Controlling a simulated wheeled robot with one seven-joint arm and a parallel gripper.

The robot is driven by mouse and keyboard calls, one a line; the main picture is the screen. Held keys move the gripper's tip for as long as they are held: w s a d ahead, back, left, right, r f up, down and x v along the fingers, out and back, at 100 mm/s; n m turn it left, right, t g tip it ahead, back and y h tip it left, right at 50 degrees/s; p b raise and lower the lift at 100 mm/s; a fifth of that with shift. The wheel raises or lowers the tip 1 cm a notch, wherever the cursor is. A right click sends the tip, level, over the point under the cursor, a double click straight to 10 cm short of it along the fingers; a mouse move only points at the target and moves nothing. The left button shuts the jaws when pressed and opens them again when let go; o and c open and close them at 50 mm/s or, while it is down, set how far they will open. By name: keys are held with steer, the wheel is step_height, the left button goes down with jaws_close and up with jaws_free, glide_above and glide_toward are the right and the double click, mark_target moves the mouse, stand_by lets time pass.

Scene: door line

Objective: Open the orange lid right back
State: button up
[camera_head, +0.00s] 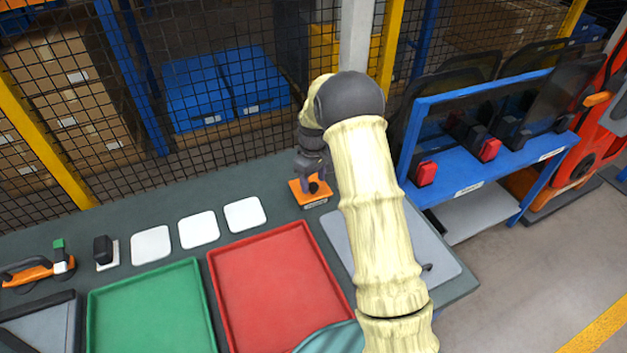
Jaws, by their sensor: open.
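The orange lid (300,197) is a small orange square at the back of the dark green bench, with a dark round part on it and a pale label along its front edge. It looks low and flat; I cannot tell how far it is raised. My gripper (315,179) points down right over it, with its fingers apart. The fingers are close to the dark part, but I cannot tell whether they touch it. My wrist hides the back of the lid.
A red tray (275,290), a green tray (150,310) and white squares (199,229) lie left of the lid. A grey panel (440,262) lies partly behind my arm. A mesh fence (270,60) stands behind the bench, and a blue rack (470,185) at the right.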

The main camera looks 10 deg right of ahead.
steer(key=shift+f, duration=0.55)
steer(key=shift+c, duration=0.4)
jaws_close()
steer(key=shift+r, duration=0.15)
